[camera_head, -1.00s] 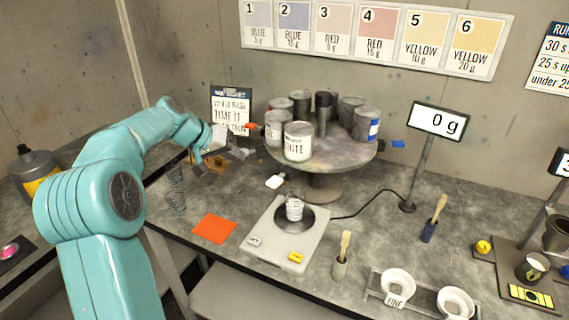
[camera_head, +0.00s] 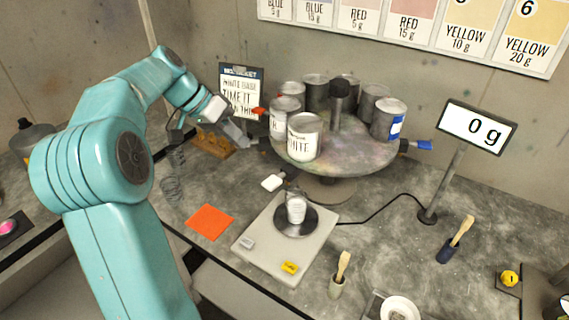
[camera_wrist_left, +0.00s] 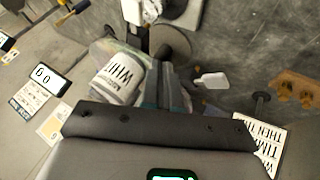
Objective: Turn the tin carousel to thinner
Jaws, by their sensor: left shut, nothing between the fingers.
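The tin carousel (camera_head: 345,165) is a round, paint-stained turntable on a pedestal, with several grey tins around its centre post (camera_head: 339,103). A tin labelled WHITE (camera_head: 305,145) stands at the front; it also shows in the left wrist view (camera_wrist_left: 118,78). A tin with a blue label band (camera_head: 388,120) stands at the right. I cannot read a thinner label. A blue-tipped handle (camera_head: 417,145) sticks out at the right, and a red tip (camera_head: 258,111) shows at the left. My left gripper (camera_head: 254,143) is shut and empty beside the carousel's left edge. Its fingers show in the wrist view (camera_wrist_left: 165,62).
A scale (camera_head: 267,247) with a small cup (camera_head: 296,208) stands in front of the carousel. A white bottle (camera_head: 272,182) lies near the gripper. An orange square (camera_head: 210,221) lies at the front left. A 0 g display (camera_head: 476,127) stands to the right.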

